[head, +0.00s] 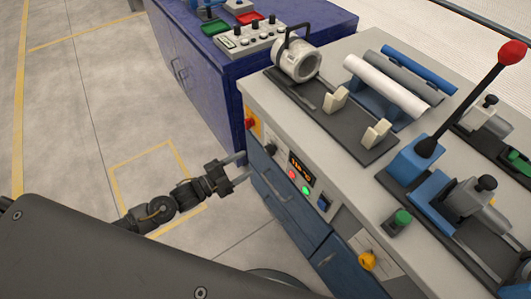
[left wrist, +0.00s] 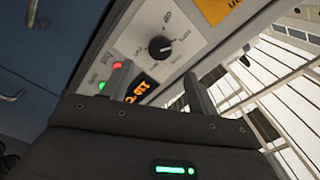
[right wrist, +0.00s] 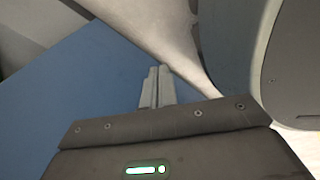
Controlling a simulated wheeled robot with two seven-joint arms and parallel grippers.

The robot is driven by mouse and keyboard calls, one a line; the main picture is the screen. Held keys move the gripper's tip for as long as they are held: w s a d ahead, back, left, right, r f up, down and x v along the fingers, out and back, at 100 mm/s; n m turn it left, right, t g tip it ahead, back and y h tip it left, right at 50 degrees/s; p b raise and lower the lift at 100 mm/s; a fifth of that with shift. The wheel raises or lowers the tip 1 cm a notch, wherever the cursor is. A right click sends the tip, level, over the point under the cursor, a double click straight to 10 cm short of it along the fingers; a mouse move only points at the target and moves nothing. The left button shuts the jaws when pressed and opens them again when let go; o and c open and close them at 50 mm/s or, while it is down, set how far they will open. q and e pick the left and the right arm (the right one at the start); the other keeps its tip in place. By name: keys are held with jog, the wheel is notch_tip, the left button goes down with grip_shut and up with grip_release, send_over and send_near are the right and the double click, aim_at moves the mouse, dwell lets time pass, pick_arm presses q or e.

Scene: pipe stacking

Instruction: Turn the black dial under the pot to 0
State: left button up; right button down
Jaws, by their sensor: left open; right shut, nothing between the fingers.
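The black dial (head: 271,148) is on the front panel of the grey-topped workbench, below the metal pot (head: 296,64) with a black handle. In the left wrist view the dial (left wrist: 160,47) sits on a light plate with small markings, which are too small to read. My left gripper (head: 243,165) is open and empty in front of the panel, apart from the dial. In the left wrist view its fingers (left wrist: 158,72) stand apart, with the dial seen beyond them. My right gripper (right wrist: 158,86) is shut and empty in the right wrist view.
An orange-digit display (head: 301,168), a red button (head: 292,175) and a green button (head: 306,190) sit right of the dial. A red knob (head: 250,122) is to its left. A blue cabinet (head: 220,65) stands beyond. The floor (head: 90,110) at left is clear.

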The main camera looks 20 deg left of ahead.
aim_at(267, 152)
pick_arm(q)
jog(key=x, duration=0.9)
jog(key=shift+w, duration=0.1)
pick_arm(e)
jog(key=shift+s+d+f, duration=0.1)
jog(key=shift+s+d, duration=0.1)
jog(key=shift+s, duration=0.25)
jog(key=shift+s+d+f, duration=0.1)
jog(key=shift+s+d, duration=0.1)
jog(key=shift+s, duration=0.2)
pick_arm(q)
jog(key=c, duration=1)
pick_arm(e)
jog(key=shift+w+r, duration=0.1)
jog(key=shift+w, duration=0.1)
